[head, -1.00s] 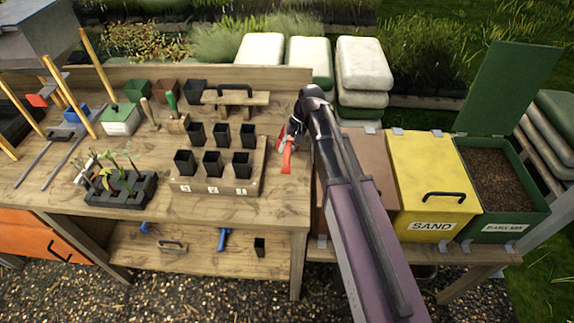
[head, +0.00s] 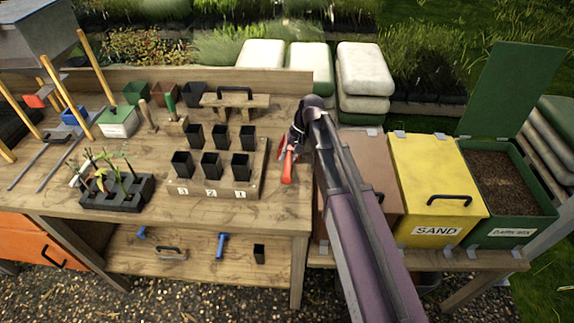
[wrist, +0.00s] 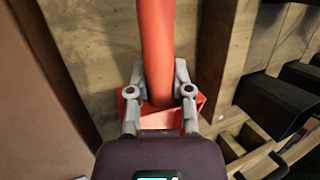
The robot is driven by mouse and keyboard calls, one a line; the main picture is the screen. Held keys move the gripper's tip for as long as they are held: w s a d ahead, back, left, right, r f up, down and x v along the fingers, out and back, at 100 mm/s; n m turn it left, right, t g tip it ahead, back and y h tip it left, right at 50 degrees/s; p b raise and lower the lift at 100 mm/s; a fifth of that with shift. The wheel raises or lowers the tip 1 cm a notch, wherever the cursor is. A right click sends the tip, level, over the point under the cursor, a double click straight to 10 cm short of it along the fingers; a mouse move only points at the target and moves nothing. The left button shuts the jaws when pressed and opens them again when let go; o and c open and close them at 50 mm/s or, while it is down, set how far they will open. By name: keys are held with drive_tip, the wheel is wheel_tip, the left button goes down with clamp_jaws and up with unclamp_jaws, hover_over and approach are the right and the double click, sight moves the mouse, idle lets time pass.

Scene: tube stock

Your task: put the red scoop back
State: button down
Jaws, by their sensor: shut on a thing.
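The red scoop shows by its handle (head: 287,166) in the head view, near the right end of the wooden bench. In the wrist view its long red handle (wrist: 155,45) runs up between the fingers, and part of its red-orange body (wrist: 150,118) shows behind them. My gripper (wrist: 160,88) is shut on the scoop's handle. Whether the scoop touches the bench top cannot be told.
A wooden tray (head: 215,190) with several black pots stands close left of the scoop. Right of the bench are a brown bin (head: 372,165), a yellow SAND bin (head: 435,180) with its lid shut, and an open green bin (head: 552,207) of dark soil.

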drive_tip(key=shift+f+b, duration=1)
drive_tip(key=shift+f, duration=0.3)
drive_tip(key=c, duration=0.5)
unclamp_jaws()
drive_tip(key=shift+c, duration=0.2)
drive_tip(key=shift+r, duration=0.15)
drive_tip(key=p+v, duration=0.3)
drive_tip(key=shift+a, duration=0.1)
drive_tip(key=p+v, duration=0.8)
drive_tip(key=v, duration=0.1)
